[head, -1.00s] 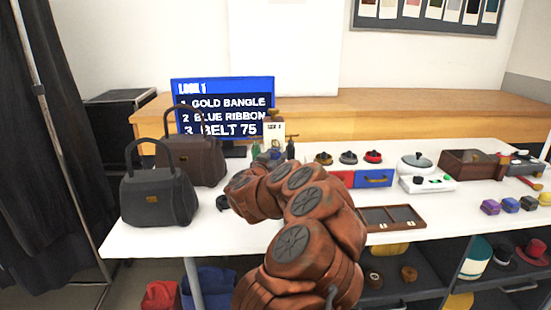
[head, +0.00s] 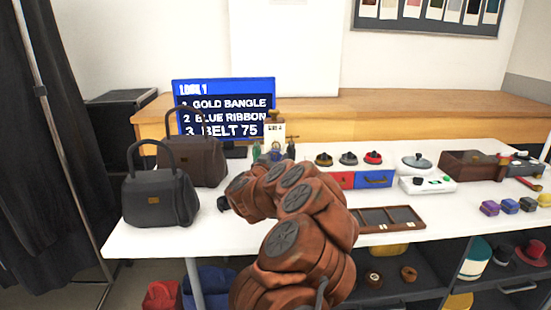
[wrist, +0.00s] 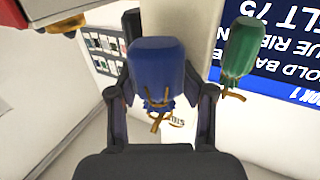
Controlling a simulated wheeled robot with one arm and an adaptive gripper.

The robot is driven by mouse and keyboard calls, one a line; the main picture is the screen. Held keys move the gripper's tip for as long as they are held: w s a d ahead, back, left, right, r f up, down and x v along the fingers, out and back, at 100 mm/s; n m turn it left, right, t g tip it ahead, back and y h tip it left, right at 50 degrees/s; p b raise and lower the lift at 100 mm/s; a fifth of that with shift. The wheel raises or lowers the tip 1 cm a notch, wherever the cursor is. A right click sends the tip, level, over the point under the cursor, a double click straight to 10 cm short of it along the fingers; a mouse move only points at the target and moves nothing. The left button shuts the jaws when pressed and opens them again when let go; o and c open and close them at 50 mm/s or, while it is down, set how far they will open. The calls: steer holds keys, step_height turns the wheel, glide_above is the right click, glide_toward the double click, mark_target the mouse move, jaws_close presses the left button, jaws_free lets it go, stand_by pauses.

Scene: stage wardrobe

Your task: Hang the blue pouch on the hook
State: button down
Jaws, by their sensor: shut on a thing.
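The blue pouch (wrist: 158,72) is between the two dark fingers of my gripper (wrist: 159,50) in the wrist view. My gripper is shut on it, and its tan drawstring hangs toward the palm side of the picture. A green pouch (wrist: 243,48) is apart from it, to the right. I cannot make out the hook itself.
Two handbags, black (head: 160,200) and brown (head: 200,158), stand at the left of the white table (head: 440,215). A screen (head: 222,105) is behind. A divided tray (head: 388,218), red and blue drawers (head: 372,178) and a scale (head: 417,166) stand to the right.

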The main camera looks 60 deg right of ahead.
steer(key=c, duration=0.7)
jaws_free()
steer(key=shift+d+f, duration=0.15)
steer(key=shift+f, duration=0.1)
steer(key=o, duration=0.3)
steer(key=shift+o, duration=0.2)
steer(key=shift+r, duration=0.1)
steer(key=v, duration=1.2)
